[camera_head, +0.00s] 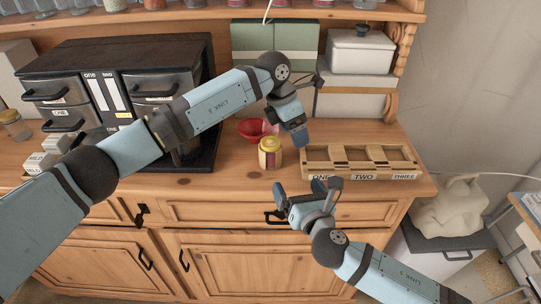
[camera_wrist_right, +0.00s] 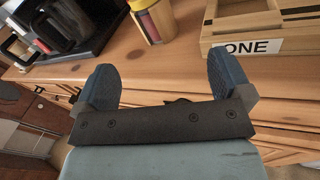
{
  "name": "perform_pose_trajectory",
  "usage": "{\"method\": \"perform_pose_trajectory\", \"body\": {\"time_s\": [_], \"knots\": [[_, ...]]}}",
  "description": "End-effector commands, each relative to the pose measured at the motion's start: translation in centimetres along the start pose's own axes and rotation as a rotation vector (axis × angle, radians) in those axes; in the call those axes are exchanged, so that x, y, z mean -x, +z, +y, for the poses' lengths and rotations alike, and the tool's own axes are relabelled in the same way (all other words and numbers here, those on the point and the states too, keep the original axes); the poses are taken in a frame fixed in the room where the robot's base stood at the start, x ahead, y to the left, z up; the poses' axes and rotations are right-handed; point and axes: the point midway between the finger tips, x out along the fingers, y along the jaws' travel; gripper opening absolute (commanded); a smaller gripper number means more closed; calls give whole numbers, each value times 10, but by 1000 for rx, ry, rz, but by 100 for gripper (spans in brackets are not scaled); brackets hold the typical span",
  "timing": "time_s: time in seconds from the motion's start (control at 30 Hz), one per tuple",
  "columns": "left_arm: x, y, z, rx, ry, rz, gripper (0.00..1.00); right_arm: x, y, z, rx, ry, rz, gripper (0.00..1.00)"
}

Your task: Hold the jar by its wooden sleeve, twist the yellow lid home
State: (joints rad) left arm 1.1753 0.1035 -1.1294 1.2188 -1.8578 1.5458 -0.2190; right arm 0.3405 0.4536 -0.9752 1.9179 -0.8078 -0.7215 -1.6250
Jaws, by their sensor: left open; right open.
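The jar (camera_head: 270,154) stands upright on the wooden dresser top, with a yellow lid (camera_head: 269,143) on it; I cannot tell how tightly the lid sits. In the right wrist view the jar's wooden sleeve (camera_wrist_right: 157,22) shows at the top, with part of the jar cut off by the frame. My left gripper (camera_head: 297,132) is open, pointing down, above and to the right of the jar, apart from it. My right gripper (camera_head: 306,187) is open and empty in front of the dresser edge, below and right of the jar; its fingers (camera_wrist_right: 161,85) show spread in the wrist view.
A wooden tray (camera_head: 352,174) with compartments labelled ONE, TWO and THREE stands right of the jar. A red bowl (camera_head: 254,129) is behind the jar. Green boxes (camera_head: 252,40) and a shelf are behind.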

Motion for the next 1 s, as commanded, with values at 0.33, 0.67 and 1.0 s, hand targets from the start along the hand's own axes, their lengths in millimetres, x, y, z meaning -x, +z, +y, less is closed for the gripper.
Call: {"method": "perform_pose_trajectory", "body": {"time_s": [0.33, 0.67, 1.0], "knots": [[46, -30, 46, 34, 177, 273, 77, -10, -1, 5, 211, 69, -30, 97], [46, -30, 46, 34, 177, 274, 77, -11, -1, 5, 211, 69, -31, 97], [46, -30, 46, 34, 176, 273, 77, -52, 1, 9, 210, 68, -32, 97]]}}
